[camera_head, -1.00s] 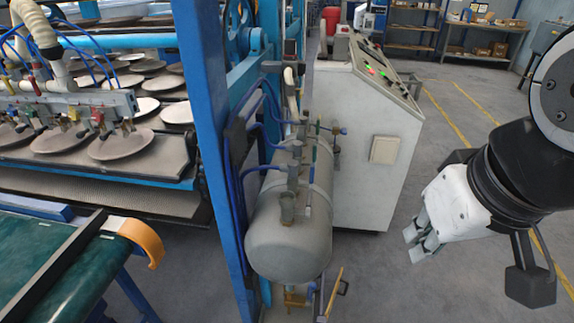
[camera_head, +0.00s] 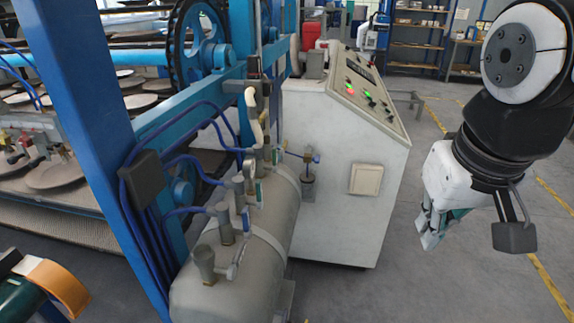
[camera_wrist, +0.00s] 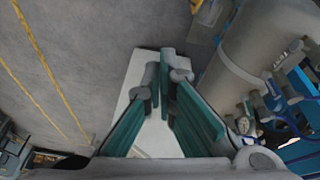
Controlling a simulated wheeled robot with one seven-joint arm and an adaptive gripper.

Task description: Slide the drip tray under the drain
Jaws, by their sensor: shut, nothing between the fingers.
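My gripper (camera_head: 430,236) is at the right in the head view, shut and empty, hanging over bare floor to the right of the control cabinet. In the wrist view its fingers (camera_wrist: 166,82) are drawn together at the tips. The grey tank (camera_head: 235,262) lies at the lower middle of the head view, left of my gripper; it also shows in the wrist view (camera_wrist: 262,42). A small yellow part (camera_wrist: 208,12) shows near the tank at the wrist view's top edge. I cannot make out the drip tray or the drain for certain; the tank's underside is hidden in the head view.
A pale control cabinet (camera_head: 335,170) stands between the tank and my gripper. A blue post (camera_head: 90,110) with hoses rises left of the tank. An orange-edged conveyor end (camera_head: 55,285) is at lower left. The floor (camera_head: 480,285) at right is clear.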

